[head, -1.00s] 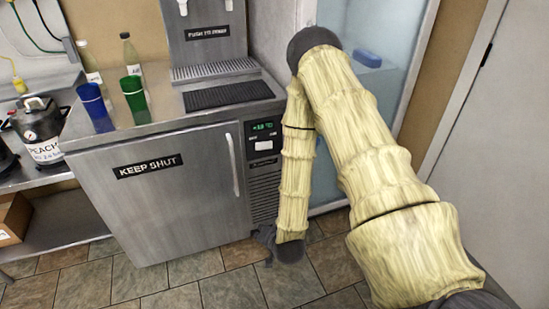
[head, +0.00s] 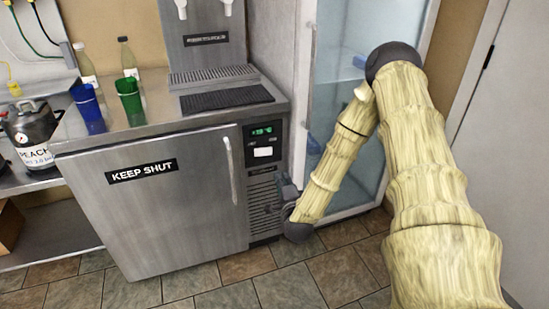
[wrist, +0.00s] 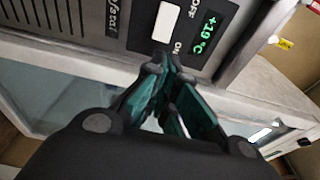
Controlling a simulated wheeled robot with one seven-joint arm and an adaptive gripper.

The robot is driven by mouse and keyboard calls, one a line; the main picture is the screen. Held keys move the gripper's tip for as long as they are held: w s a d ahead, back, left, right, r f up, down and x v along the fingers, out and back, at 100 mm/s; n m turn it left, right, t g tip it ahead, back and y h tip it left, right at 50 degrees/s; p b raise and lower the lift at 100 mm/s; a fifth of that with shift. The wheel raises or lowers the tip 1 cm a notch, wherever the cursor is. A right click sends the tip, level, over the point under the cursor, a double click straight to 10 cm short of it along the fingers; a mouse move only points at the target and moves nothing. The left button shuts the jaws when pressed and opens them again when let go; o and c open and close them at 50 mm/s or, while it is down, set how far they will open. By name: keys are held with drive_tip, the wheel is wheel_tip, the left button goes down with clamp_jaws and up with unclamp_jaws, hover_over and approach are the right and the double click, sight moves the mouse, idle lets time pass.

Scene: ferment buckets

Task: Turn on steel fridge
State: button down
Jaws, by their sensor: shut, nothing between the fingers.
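The steel fridge (head: 160,205) has a shut door labelled "KEEP SHUT" with a vertical handle (head: 231,170). On its right side is a dark control panel with a lit green display (head: 262,131) and a white switch (head: 263,152). In the wrist view the display (wrist: 207,33) shows a temperature that looks like +19 °C, and the white switch (wrist: 166,22) lies between OFF and ON labels. My gripper (head: 283,192) is shut and empty, beside the vent grille and below the panel. In the wrist view its fingertips (wrist: 163,66) are just below the switch; contact cannot be told.
A blue cup (head: 87,103), a green cup (head: 130,101) and bottles stand on the steel top, left of a tap dispenser (head: 205,40). A glass-door cabinet (head: 345,80) stands close on the right, behind my arm. The tiled floor (head: 225,285) in front is clear.

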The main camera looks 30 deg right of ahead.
drive_tip(key=shift+w, duration=0.15)
approach(274, 155)
drive_tip(key=w+r, duration=0.2)
drive_tip(key=w, duration=0.1)
drive_tip(key=w+d+r, duration=0.1)
drive_tip(key=w, duration=0.1)
drive_tip(key=shift+d+r, duration=0.1)
drive_tip(key=shift+r, duration=0.1)
drive_tip(key=shift+w, duration=0.1)
